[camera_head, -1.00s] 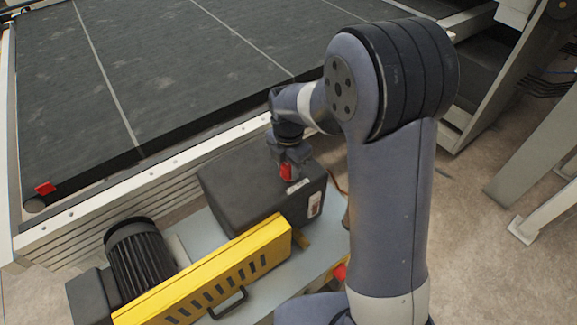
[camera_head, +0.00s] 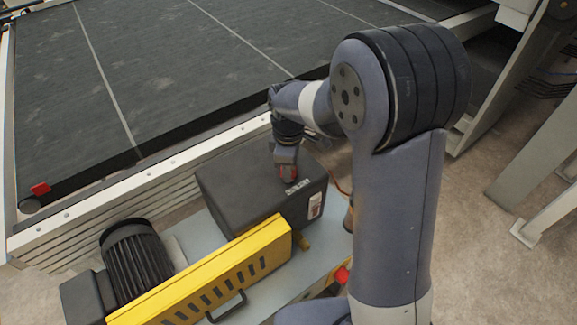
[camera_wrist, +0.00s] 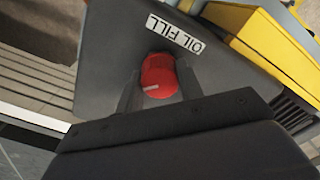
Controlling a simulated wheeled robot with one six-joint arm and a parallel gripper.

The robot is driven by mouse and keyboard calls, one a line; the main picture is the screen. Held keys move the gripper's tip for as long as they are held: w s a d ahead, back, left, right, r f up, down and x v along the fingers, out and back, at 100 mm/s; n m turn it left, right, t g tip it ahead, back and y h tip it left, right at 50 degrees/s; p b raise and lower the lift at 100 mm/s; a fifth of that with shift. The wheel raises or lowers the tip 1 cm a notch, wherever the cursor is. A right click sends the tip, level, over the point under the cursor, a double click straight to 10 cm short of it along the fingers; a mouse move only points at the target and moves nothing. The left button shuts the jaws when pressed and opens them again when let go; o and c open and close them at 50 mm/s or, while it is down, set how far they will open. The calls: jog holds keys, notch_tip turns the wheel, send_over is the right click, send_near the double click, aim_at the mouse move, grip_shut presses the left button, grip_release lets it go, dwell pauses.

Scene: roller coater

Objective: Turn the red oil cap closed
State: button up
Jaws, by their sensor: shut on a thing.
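The red oil cap (camera_wrist: 159,76) sits on top of the dark grey gearbox (camera_wrist: 110,40), beside a white "OIL FILL" label (camera_wrist: 175,33). A pale mark shows on the cap's face. My gripper (camera_wrist: 158,92) is shut on the cap, with one finger on each side of it. In the head view the gripper (camera_head: 287,172) points down onto the gearbox (camera_head: 235,190) near its right end, and the cap is mostly hidden by the fingers.
A yellow guard (camera_head: 205,270) with slots and a black handle stands in front of the gearbox. A black finned motor (camera_head: 137,255) is at the left. The conveyor belt (camera_head: 180,75) and its metal side rail (camera_head: 130,185) lie behind. A red button (camera_head: 342,275) is near my arm.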

jog(key=m, duration=0.7)
jog(key=shift+b, duration=0.35)
jog(key=m, duration=0.6)
jog(key=shift+m, duration=0.4)
jog(key=m, duration=0.6)
jog(key=shift+b, duration=0.3)
jog(key=m, duration=0.6)
jog(key=shift+r+m, duration=0.1)
jog(key=shift+m, duration=0.3)
jog(key=o, duration=1)
notch_tip(320, 180, up, 11)
jog(key=shift+f+b, duration=0.15)
jog(key=shift+b, duration=0.2)
